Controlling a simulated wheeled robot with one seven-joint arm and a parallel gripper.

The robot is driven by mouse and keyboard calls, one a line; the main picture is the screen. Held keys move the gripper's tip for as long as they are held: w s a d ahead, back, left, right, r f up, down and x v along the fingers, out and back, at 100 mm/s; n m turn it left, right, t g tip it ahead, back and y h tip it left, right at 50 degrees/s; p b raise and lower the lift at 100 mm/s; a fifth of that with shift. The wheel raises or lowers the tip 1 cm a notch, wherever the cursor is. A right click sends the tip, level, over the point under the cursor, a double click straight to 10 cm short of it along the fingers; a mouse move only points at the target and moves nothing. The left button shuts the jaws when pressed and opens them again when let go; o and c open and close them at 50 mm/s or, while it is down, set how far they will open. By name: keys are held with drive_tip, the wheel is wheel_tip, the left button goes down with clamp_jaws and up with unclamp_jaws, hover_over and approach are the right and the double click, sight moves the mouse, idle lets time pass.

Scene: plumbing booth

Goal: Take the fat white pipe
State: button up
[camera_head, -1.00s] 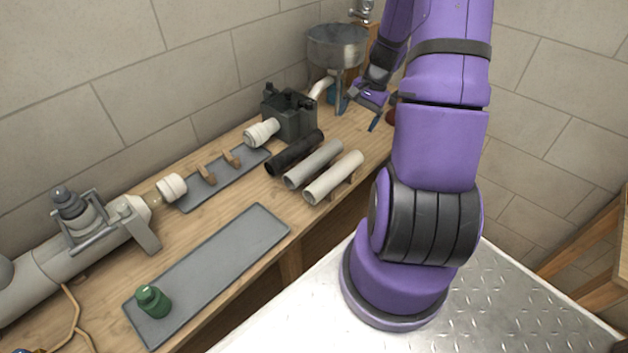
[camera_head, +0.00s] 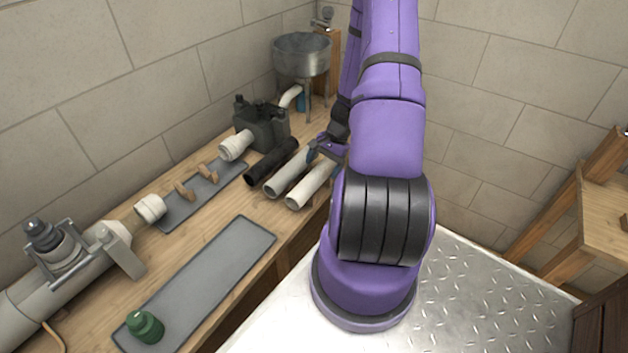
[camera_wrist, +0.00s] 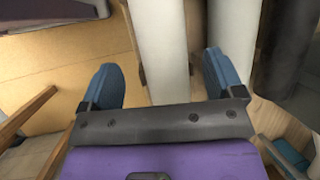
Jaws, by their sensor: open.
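Three pipes lie side by side on the wooden bench: a white pipe (camera_head: 308,188) nearest the bench's front edge, a light grey-white pipe (camera_head: 283,178) in the middle and a black pipe (camera_head: 268,163) behind. My gripper (camera_head: 322,150) is over the far part of the two pale pipes. In the wrist view my gripper (camera_wrist: 165,82) is open with blue fingertips. The front white pipe (camera_wrist: 160,45) runs between the fingers; the right finger is at the middle pipe (camera_wrist: 233,35). I cannot tell whether they touch. My arm hides the far end of the front pipe.
A dark grey pump-like box (camera_head: 262,128) and a metal basin (camera_head: 302,55) stand behind the pipes. A wooden stand (camera_head: 590,215) is at the right.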

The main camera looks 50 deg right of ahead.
sight(319, 171)
drive_tip(key=shift+x, duration=2.5)
drive_tip(key=shift+w, duration=0.1)
drive_tip(key=c, duration=1.1)
drive_tip(key=shift+o, duration=0.2)
drive_tip(key=shift+r, duration=0.1)
